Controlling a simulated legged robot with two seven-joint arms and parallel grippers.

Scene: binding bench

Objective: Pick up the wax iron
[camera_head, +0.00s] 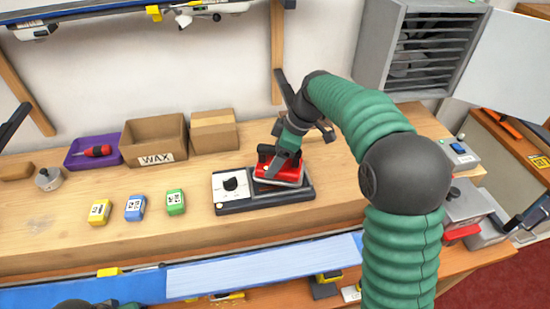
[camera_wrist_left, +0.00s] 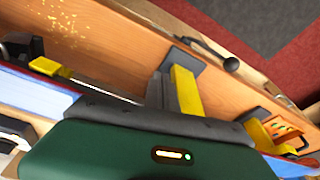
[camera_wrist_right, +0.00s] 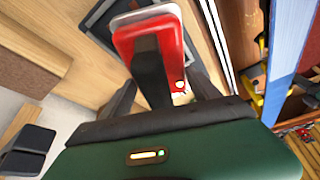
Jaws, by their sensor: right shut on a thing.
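The wax iron (camera_head: 278,171) has a red body and a black handle. It is at the right part of a black station (camera_head: 232,208) with a white dial panel, on the wooden bench. My right gripper (camera_head: 287,148) reaches down from above and is shut on the iron's black handle. In the right wrist view the red iron (camera_wrist_right: 172,38) shows between the dark fingers, over the black base. I cannot tell whether the iron touches the base. My left gripper (camera_wrist_left: 170,88) is away from the iron, near yellow clamp parts; its jaw opening is unclear.
A WAX box (camera_head: 155,140), another cardboard box (camera_head: 214,131) and a purple tray (camera_head: 82,160) with a red screwdriver stand behind. Yellow, blue (camera_head: 135,208) and green blocks lie left of the station. A blue-edged ski (camera_head: 260,266) runs along the front. A grey cabinet (camera_head: 373,42) stands at upper right.

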